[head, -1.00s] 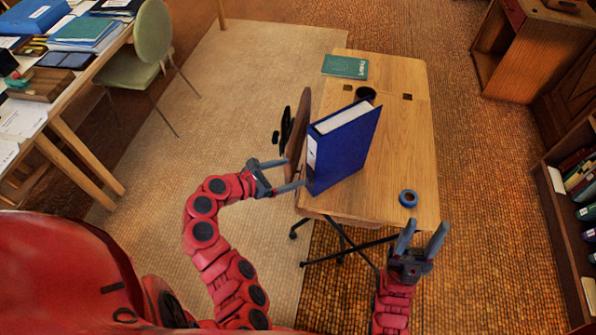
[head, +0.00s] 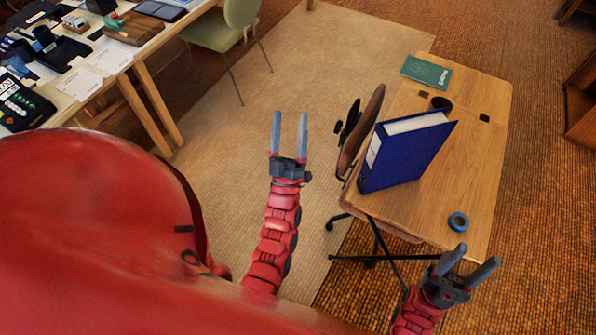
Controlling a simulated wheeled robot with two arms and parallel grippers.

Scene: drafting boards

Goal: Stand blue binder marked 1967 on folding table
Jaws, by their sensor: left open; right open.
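A blue binder (head: 408,158) stands upright on the wooden folding table (head: 484,170), its white page edges facing up and its labelled spine toward me. The number on the label is too small to read. My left gripper (head: 289,130) is open and empty, left of the table over the pale rug and apart from the binder. My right gripper (head: 469,262) is open and empty, just off the table's near edge, below the blue tape roll.
On the table are a green book (head: 426,72), a dark cup (head: 441,104) and a blue tape roll (head: 458,221). A chair (head: 362,135) stands at the table's left side. A cluttered desk (head: 150,45) is at upper left. Open rug (head: 330,60) lies between.

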